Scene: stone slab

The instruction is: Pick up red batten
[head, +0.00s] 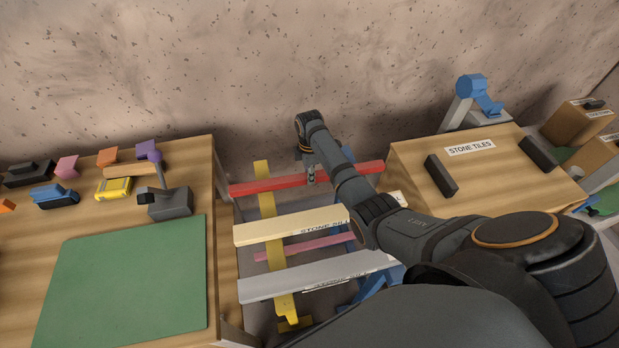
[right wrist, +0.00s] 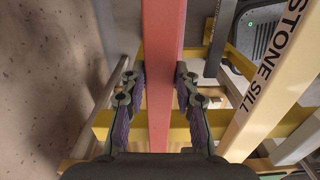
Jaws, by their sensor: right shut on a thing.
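The red batten (head: 270,184) lies across the gap between the two wooden tables at the back, near the wall. My right gripper (head: 311,176) reaches down onto its middle from above. In the right wrist view the red batten (right wrist: 162,60) runs lengthwise between the two fingers of the right gripper (right wrist: 160,95), which is shut on it. I cannot tell whether the batten is clear of its supports. My left gripper is not in the head view.
A cream board (head: 270,231) marked as a stone sill and a grey board (head: 290,278) span the gap in front. A yellow beam (head: 267,205) lies below.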

